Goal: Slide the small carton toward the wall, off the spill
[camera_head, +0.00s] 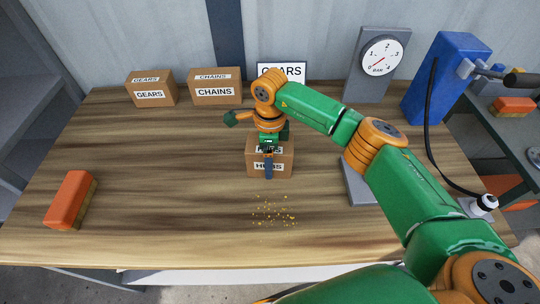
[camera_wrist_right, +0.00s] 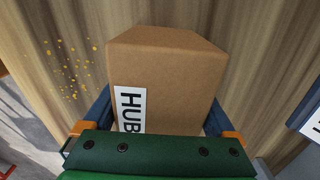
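The small carton (camera_head: 284,167), brown with a HUBS label, stands upright near the middle of the table. My right gripper (camera_head: 268,163) comes down over it from above, with one blue finger in front of its label side. In the right wrist view the carton (camera_wrist_right: 168,75) fills the gap between the two fingers, which look shut against opposite sides. The spill (camera_head: 273,212), scattered yellow grains, lies on the wood nearer the front edge, with bare wood between it and the carton. The spill also shows in the right wrist view (camera_wrist_right: 72,66). My left gripper is out of view.
GEARS (camera_head: 151,88) and CHAINS (camera_head: 215,86) cartons stand along the wall at the back left. A dial scale (camera_head: 381,60) and a blue machine (camera_head: 445,75) stand right. An orange brush-like block (camera_head: 70,198) lies left.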

